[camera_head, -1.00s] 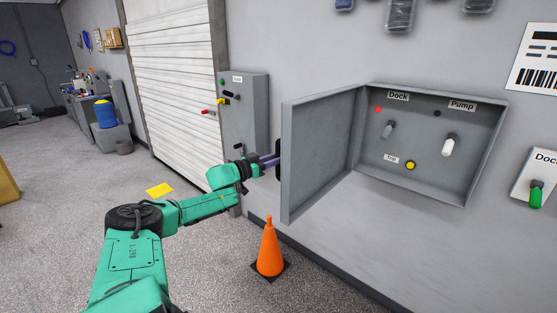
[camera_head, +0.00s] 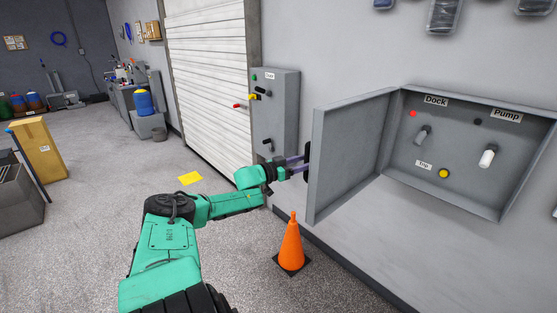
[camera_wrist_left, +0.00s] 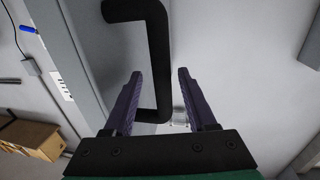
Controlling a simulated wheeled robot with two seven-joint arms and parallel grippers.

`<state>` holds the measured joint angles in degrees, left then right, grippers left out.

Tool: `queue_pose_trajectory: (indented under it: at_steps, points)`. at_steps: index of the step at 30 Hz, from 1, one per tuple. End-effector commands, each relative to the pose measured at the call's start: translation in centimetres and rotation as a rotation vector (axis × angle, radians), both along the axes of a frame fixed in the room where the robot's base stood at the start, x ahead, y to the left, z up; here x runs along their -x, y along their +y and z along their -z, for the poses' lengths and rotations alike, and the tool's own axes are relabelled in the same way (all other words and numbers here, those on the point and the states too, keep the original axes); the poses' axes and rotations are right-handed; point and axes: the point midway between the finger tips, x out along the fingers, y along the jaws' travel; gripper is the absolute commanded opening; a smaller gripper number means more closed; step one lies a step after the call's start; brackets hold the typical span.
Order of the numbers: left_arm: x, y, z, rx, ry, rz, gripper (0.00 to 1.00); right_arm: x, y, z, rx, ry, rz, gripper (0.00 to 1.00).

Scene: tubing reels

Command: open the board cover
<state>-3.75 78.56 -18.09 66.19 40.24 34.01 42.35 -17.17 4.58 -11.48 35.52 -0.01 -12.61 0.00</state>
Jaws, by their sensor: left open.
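The grey board cover (camera_head: 345,150) stands swung wide open to the left of its box, showing the inside of the board (camera_head: 455,150). My left gripper (camera_head: 303,164) is at the cover's outer side, by its free edge, and the cover partly hides it. In the left wrist view, the black bar handle (camera_wrist_left: 158,45) passes between the two purple fingers of my left gripper (camera_wrist_left: 160,74). The fingers are apart, with a gap on the right side of the bar. My right gripper is in neither view.
The board holds a red light (camera_head: 412,114), a dark light, two switches and a yellow button (camera_head: 443,173). An orange cone (camera_head: 291,245) stands on the floor below the cover. A grey door control box (camera_head: 275,110) is on the wall beside the shutter (camera_head: 207,75).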

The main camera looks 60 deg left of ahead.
Motion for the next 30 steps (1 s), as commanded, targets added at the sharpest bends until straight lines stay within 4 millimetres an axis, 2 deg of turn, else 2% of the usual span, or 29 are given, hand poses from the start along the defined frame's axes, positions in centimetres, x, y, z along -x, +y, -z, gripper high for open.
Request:
queue_pose_trajectory:
  at_steps: [1,5,9,10,11,16,18,23,26,30]
  points:
    - [0.5,0.1,-1.0,0.004,0.004,-0.002,0.57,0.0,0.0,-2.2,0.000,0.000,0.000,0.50]
    - [2.2,0.2,-1.0,0.003,0.005,-0.006,0.57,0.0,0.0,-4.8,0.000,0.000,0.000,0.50]
    - [4.8,0.3,-1.0,0.001,0.006,-0.009,0.57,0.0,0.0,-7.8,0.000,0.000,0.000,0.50]
    - [5.0,0.3,-0.1,0.002,0.006,-0.007,0.57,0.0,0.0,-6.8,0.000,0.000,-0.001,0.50]
    - [5.4,0.3,0.1,0.002,0.006,-0.006,0.57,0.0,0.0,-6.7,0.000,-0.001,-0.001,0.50]
    - [7.3,0.4,0.0,0.000,0.006,-0.005,0.57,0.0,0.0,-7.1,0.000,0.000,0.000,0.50]
    - [8.3,0.3,0.5,0.004,0.004,-0.005,0.57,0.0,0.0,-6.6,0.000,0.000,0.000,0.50]
    - [10.3,0.5,0.2,-0.001,0.004,-0.006,0.57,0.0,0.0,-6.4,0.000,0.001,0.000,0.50]
    - [12.1,0.5,0.0,0.002,0.001,-0.007,0.57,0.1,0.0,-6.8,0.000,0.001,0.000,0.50]
    - [12.9,0.6,-0.1,-0.002,0.001,-0.005,0.57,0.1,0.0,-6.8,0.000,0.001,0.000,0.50]
